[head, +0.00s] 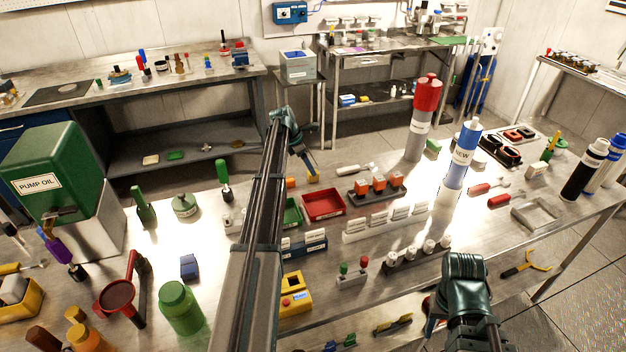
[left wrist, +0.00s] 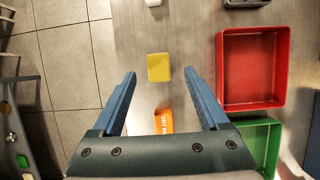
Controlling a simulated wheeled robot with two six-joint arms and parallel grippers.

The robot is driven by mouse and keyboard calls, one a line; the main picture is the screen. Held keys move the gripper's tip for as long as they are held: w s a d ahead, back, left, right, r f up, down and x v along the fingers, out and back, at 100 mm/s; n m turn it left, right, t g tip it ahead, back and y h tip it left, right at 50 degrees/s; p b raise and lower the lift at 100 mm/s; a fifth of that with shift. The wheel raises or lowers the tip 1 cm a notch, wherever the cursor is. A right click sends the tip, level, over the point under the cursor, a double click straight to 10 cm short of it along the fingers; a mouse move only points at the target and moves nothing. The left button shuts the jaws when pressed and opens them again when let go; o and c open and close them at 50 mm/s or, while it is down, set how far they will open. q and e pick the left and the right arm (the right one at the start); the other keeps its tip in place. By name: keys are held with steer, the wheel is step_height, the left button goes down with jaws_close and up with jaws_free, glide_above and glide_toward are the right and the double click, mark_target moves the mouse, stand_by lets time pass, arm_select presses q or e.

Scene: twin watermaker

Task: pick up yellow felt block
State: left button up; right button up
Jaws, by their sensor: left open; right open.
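The yellow felt block (left wrist: 159,67) lies flat on the steel table in the left wrist view. In the head view a small yellow patch of it (head: 314,178) shows by the fingertips. My left gripper (left wrist: 160,76) is open above the table, its blue fingers on either side of the block's line and the block just past the tips. I cannot tell the height left between them. In the head view my left gripper (head: 308,165) is partly hidden by its arm. My right arm shows at the lower right, but its gripper is not visible.
An orange labelled block (left wrist: 164,120) lies close to the yellow one, between the fingers. A red tray (left wrist: 253,68) and a green tray (left wrist: 256,145) stand to the right. The table's edge and tiled floor are to the left. A white-handled tool (head: 355,169) lies behind.

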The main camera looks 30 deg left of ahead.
arm_select(q)
steer(key=b+x, duration=0.4)
steer(key=x, duration=0.1)
steer(key=shift+w+f+b, duration=0.1)
steer(key=shift+w+b, duration=0.15)
steer(key=shift+b, duration=0.05)
jaws_close()
